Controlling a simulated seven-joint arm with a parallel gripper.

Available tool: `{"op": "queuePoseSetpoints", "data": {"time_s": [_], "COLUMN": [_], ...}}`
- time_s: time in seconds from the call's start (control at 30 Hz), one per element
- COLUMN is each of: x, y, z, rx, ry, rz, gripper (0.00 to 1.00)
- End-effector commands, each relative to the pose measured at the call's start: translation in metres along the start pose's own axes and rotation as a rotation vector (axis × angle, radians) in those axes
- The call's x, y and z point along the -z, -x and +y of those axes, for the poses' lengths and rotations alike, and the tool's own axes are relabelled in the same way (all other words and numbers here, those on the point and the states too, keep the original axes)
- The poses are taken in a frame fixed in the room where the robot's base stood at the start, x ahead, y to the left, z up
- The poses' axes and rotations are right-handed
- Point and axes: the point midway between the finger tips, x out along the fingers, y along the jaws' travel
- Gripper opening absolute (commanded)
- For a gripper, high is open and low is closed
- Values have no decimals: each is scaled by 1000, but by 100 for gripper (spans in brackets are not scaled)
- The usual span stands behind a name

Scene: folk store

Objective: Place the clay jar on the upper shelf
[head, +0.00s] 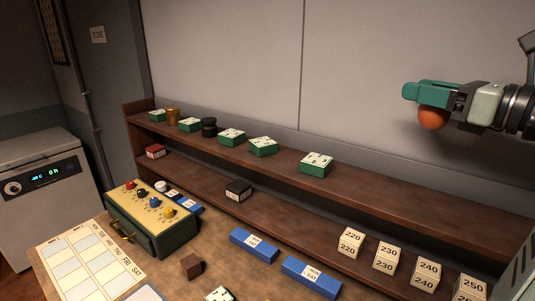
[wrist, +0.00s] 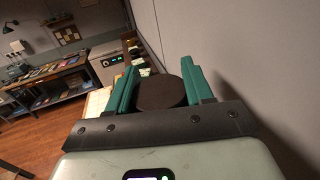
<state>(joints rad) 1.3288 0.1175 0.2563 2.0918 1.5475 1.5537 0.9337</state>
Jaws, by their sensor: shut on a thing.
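My gripper (head: 424,101) is at the upper right in the head view, raised in the air above the right part of the shelf unit. It is shut on the clay jar (head: 432,119), a round orange-brown thing whose lower part shows beneath the green fingers. In the wrist view the jar's dark round top (wrist: 161,92) sits between the two green fingers of my gripper (wrist: 161,88). The upper shelf (head: 385,187) is a long dark wooden board along the wall. Its right part, below my gripper, is bare.
Numbered blocks (head: 386,256) stand lower right. A yellow-topped box (head: 152,217) and blue boxes (head: 254,245) are on the counter. The wall is close behind.

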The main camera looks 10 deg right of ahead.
Motion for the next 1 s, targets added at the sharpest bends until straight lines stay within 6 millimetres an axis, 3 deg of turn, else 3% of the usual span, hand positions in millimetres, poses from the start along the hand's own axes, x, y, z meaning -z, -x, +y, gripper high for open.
{"op": "queuePoseSetpoints", "data": {"time_s": [0.2,0.5,0.77,1.0], "x": [-3,43,50,92], "y": [44,40,40,40], "z": [-7,-7,-7,-7], "rx": [116,105,105,105], "ry": [1,-4,-1,-8], "rz": [1,0,1,-1], "gripper": [18,18,18,18]}}
